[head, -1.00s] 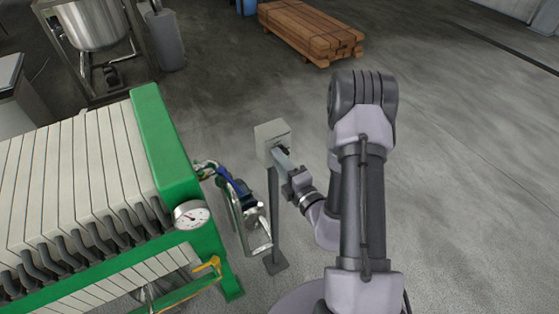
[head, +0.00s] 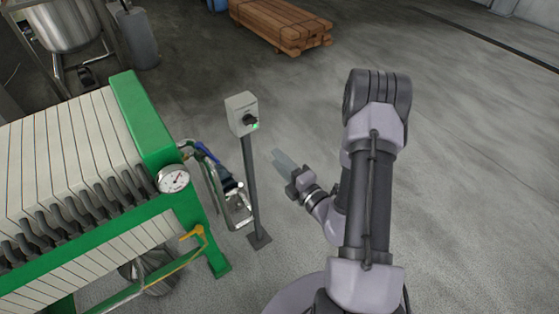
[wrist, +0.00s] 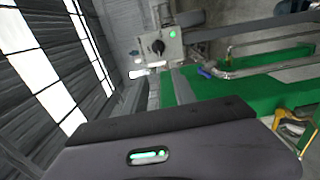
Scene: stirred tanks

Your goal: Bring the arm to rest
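My gripper (head: 282,160) hangs in free air to the right of the switch post in the head view, clear of the switch box and holding nothing that I can see. Its pale fingers look close together, but I cannot tell whether they are open or shut. The grey switch box (head: 241,113) tops a thin post (head: 253,190). Its black rotary knob (head: 250,119) and a lit green lamp (head: 255,126) face my arm. In the wrist view the box (wrist: 160,46) is ahead, beyond the gripper body.
A green-framed filter press (head: 145,125) with pale plates and a dial gauge (head: 173,179) stands at left. Bent metal pipework (head: 238,208) is beside the post. A steel tank (head: 62,25) and stacked timber (head: 280,24) stand behind. The floor at right is clear.

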